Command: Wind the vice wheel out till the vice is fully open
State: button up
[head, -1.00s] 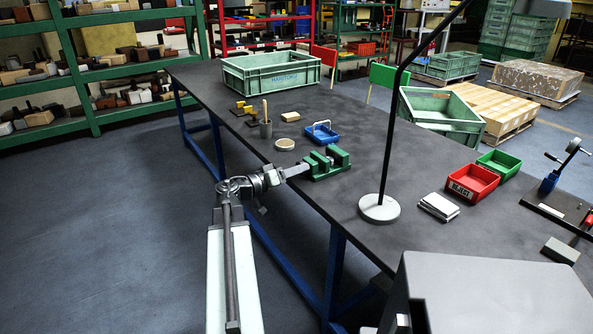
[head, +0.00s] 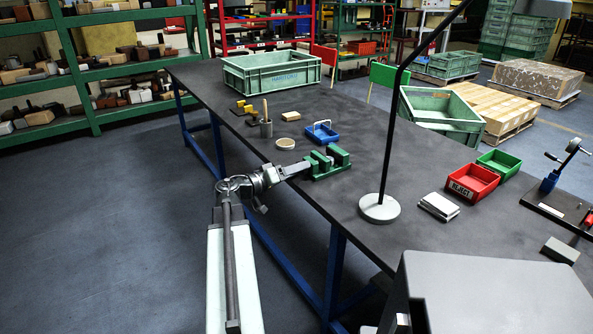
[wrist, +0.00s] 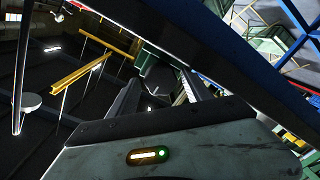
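The green vice (head: 329,163) stands at the near edge of the dark workbench in the head view, with a gap between its two jaw blocks. My gripper (head: 302,168) reaches in from the left and its tips are at the vice's left end, where the wheel would be; the wheel itself is hidden or too small to make out. In the wrist view my gripper (wrist: 157,88) shows two grey fingers apart, with a dark grey shape between their far ends. I cannot tell whether the fingers press on it.
The bench between vice and lamp is clear.

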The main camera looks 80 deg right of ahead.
jog(key=shift+f, duration=0.1)
dwell(0.3)
jog(key=m, duration=0.3)
jog(key=shift+f+m+b, duration=0.1)
jog(key=shift+m+b, duration=0.2)
jog(key=shift+b, duration=0.05)
jog(key=m, duration=0.4)
jog(key=shift+m+h+b, duration=0.3)
jog(key=shift+m+b, duration=0.1)
jog(key=w+a+r+n+t+h+p, duration=0.1)
jog(key=w+a+r+p, duration=0.2)
jog(key=w, duration=0.5)
jog(key=w+a+r+t+p, duration=0.1)
jog(key=w+a+t+p, duration=0.15)
jog(key=w+a, duration=0.5)
jog(key=w+a+f+n+t+y+p, duration=0.1)
jog(key=w+a+n+p, duration=0.1)
jog(key=w, duration=0.4)
jog(key=w+a+f+n+t+y+p, duration=0.1)
jog(key=w+a+f+n+y+p, duration=0.1)
jog(key=w, duration=0.4)
jog(key=shift+w+a+f+n+t+p, duration=0.35)
jog(key=shift+a+n+p, duration=0.35)
jog(key=shift+a, duration=0.45)
